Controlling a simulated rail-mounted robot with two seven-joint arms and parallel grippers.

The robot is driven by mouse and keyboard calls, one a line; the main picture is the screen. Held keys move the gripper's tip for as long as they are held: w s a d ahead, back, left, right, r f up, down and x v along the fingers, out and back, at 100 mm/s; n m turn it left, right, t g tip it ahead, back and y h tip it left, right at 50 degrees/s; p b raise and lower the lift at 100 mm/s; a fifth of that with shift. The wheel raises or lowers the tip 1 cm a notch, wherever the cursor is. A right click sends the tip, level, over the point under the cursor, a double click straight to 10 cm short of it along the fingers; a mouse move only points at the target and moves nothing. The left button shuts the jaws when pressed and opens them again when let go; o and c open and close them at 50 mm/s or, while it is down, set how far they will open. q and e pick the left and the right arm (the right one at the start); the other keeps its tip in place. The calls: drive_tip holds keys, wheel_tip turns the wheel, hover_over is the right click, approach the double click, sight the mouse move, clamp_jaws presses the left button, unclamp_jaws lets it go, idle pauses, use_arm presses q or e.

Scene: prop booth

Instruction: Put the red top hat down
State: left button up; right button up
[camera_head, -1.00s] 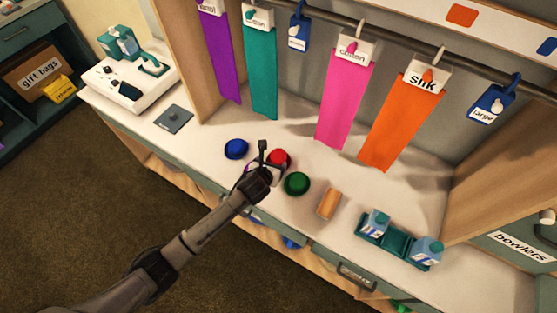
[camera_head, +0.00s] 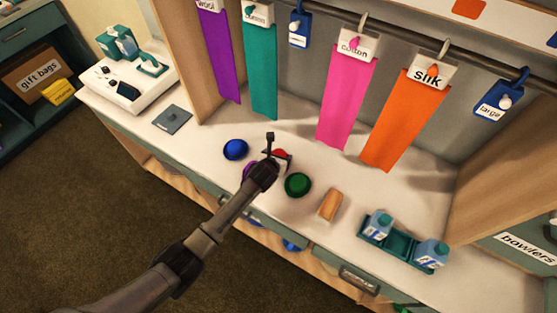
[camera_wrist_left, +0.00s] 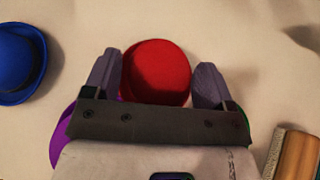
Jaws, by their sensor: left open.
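The red top hat (camera_wrist_left: 155,72) sits on the white counter, seen from above in the left wrist view. In the head view only part of the red hat (camera_head: 281,154) shows behind my gripper. My left gripper (camera_wrist_left: 159,60) is open, with one finger on each side of the hat. In the head view the left gripper (camera_head: 275,150) is over the hat's spot and hides much of it. The hat's lower side is hidden by the gripper body. My right gripper is in neither view.
A blue hat (camera_head: 235,149), a purple hat (camera_head: 249,171) and a green hat (camera_head: 298,184) stand close around. A wooden-backed brush or block (camera_head: 331,204) and a teal tray (camera_head: 398,243) lie to the right. Ribbons hang behind. Counter (camera_head: 215,130) is clear behind the blue hat.

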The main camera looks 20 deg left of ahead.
use_arm(q)
drive_tip(key=shift+c, duration=0.3)
drive_tip(key=c, duration=0.7)
drive_tip(key=shift+o, duration=0.2)
drive_tip(key=shift+r, duration=0.1)
